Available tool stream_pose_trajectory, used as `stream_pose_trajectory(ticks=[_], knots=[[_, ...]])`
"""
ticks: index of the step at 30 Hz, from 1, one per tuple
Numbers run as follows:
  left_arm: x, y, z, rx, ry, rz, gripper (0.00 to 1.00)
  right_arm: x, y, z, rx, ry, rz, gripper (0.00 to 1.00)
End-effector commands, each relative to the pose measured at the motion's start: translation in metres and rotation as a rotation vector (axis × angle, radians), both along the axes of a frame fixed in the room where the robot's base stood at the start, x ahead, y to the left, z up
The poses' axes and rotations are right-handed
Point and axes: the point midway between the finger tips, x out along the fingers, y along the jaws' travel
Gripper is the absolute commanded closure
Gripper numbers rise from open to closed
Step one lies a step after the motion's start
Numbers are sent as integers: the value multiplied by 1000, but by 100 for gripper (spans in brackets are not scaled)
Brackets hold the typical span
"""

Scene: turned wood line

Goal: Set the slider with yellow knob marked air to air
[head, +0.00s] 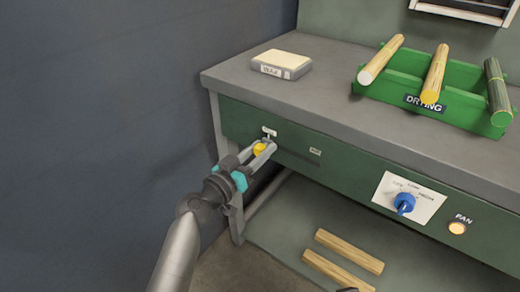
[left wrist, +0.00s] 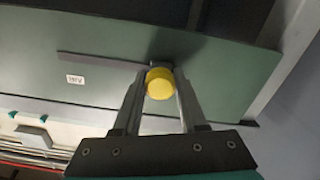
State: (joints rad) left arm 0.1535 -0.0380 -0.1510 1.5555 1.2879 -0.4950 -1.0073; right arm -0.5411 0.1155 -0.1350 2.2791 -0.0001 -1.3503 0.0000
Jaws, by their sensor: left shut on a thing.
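The slider's yellow knob (head: 259,148) is on the green front panel below the worktop's left end. My left gripper (head: 261,150) is shut on it, with a finger on each side. In the left wrist view the yellow knob (left wrist: 160,84) sits between the fingertips (left wrist: 160,92). A dark slot (left wrist: 100,58) runs left from the knob there, and the knob is at its right end. My right gripper is not in view.
A small white label (head: 269,131) is just above the knob. A blue rotary knob (head: 404,203) and a lit FAN button (head: 457,228) are farther right.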

Motion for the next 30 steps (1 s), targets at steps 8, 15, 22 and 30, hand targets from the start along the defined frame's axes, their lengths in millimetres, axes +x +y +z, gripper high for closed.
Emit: stream_pose_trajectory(ticks=[8,15,22,30], knots=[[-32,-42,-2,-5,8,-2,100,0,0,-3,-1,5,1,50],[-65,-88,-1,-4,8,0,100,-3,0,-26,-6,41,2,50],[-74,-101,-2,-4,6,0,100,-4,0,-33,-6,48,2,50],[-75,-102,-2,-6,8,-5,54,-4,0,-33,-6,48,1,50]])
